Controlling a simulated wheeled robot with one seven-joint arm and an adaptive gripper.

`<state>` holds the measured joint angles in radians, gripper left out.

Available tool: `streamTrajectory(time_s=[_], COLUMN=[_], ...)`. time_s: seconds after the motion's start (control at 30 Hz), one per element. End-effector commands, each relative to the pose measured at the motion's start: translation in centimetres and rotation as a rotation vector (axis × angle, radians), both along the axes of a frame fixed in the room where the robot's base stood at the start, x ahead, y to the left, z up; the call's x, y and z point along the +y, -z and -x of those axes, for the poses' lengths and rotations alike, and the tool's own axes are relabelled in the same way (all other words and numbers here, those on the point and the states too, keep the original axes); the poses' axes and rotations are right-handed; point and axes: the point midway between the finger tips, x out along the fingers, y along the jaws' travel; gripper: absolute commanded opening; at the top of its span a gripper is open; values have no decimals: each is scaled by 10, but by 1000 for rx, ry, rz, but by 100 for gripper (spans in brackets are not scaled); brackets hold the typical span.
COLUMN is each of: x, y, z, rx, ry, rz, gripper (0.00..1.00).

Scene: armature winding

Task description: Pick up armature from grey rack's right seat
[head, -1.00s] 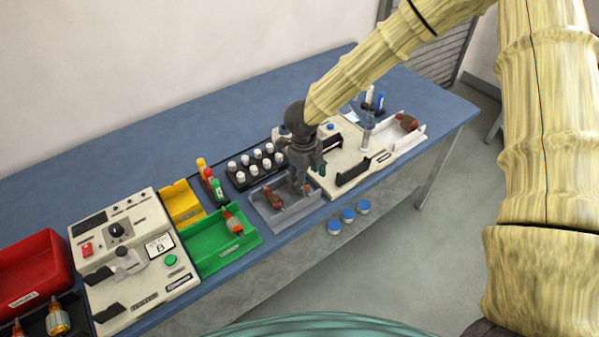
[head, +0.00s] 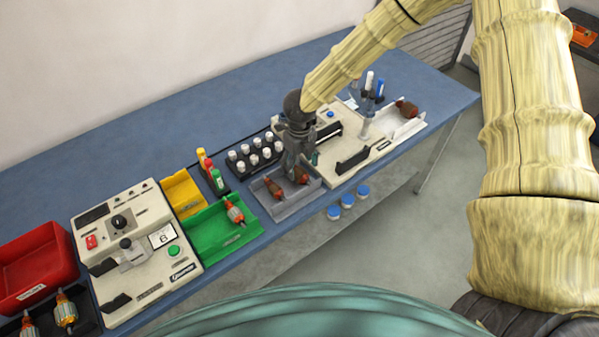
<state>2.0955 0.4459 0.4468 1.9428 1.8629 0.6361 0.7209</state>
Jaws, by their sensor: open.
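The grey rack (head: 292,208) lies near the front edge of the blue table. One dark red-brown armature (head: 274,187) is in its left seat. Another reddish armature (head: 301,175) is in its right seat, partly hidden by my gripper. My gripper (head: 296,172) points down over the right part of the rack, open, with its fingers close to the right armature. I cannot tell whether the fingers touch it.
Left of the rack are a green tray (head: 205,245) with an armature, a yellow bin (head: 182,192) and a tester (head: 150,285). Several white-capped bottles (head: 254,153) stand just behind. A cream machine (head: 365,155) stands close on the right. Blue-lidded jars (head: 348,200) sit below the tabletop.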

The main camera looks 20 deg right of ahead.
Motion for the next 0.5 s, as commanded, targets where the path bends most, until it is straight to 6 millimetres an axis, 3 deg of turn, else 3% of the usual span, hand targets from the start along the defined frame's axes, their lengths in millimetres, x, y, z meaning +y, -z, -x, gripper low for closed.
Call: streamTrajectory(time_s=[0.3, 0.5], x=[1, 1], y=[32, 42], z=[-2, -2], rx=[2, 0], ry=[-4, -3], rz=[1, -1], gripper=[69, 69])
